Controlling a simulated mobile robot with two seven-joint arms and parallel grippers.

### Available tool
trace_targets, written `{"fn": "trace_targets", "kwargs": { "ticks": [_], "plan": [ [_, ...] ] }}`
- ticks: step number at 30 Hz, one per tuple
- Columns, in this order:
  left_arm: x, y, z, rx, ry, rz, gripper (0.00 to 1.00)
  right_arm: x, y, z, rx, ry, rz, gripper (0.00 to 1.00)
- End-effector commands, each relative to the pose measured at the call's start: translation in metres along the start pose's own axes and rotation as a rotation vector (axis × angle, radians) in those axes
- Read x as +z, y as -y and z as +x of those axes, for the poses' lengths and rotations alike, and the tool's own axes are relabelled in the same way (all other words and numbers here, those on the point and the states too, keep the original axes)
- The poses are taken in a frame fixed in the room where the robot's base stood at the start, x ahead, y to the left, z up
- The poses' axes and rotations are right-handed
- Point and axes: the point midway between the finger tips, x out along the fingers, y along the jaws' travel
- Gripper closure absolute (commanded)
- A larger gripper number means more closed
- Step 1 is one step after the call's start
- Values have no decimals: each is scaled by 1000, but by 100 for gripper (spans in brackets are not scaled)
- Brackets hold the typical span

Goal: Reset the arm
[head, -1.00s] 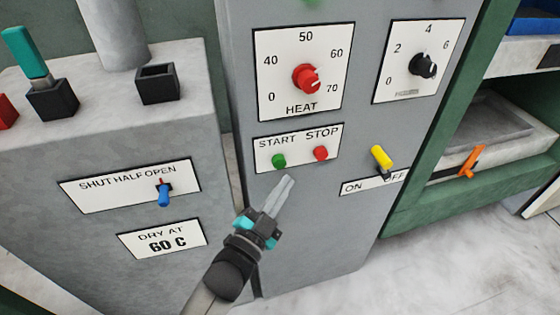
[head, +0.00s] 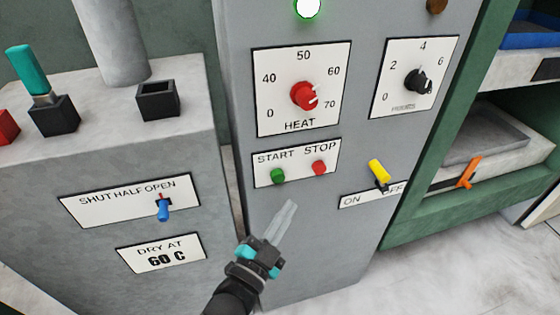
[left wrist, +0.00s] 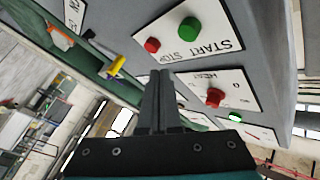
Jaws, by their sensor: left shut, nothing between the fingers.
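My left gripper (head: 288,207) is shut and empty, in front of the grey cabinet below the START and STOP label. Its closed fingers also show in the left wrist view (left wrist: 158,90). The green START button (head: 278,176) and red STOP button (head: 319,168) are just above the fingertips, which look clear of both. The red HEAT knob (head: 303,95) has its pale mark between 60 and 70. A round green lamp (head: 308,8) glows at the top. The yellow switch (head: 378,171) stands over the ON/OFF label. My right gripper is not in view.
A black knob (head: 418,82) sits on a dial at right. An orange lever (head: 467,172) juts out at right. Pale floor shows at lower right.

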Motion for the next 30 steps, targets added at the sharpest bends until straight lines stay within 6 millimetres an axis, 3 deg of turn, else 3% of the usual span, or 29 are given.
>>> {"fn": "trace_targets", "kwargs": {
  "ticks": [4, 7, 11, 14, 17, 21, 25, 30],
  "plan": [
    [2, -1, 0, 2, 4, -1, 100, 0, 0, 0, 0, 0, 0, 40],
    [19, -9, -5, 19, 50, -22, 100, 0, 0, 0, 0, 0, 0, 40],
    [76, -38, -28, 75, 212, -93, 100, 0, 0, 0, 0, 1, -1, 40],
    [135, -69, -63, 128, 393, -173, 100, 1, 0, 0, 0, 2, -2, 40],
    [188, -100, -109, 174, 582, -256, 100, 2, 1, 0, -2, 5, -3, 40],
    [248, -141, -190, 224, 850, -366, 100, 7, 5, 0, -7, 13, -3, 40],
    [285, -175, -276, 257, 1100, -463, 100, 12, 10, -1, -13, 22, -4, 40],
    [304, -208, -387, 281, 1397, -569, 100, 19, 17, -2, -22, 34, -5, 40]
  ]
}}
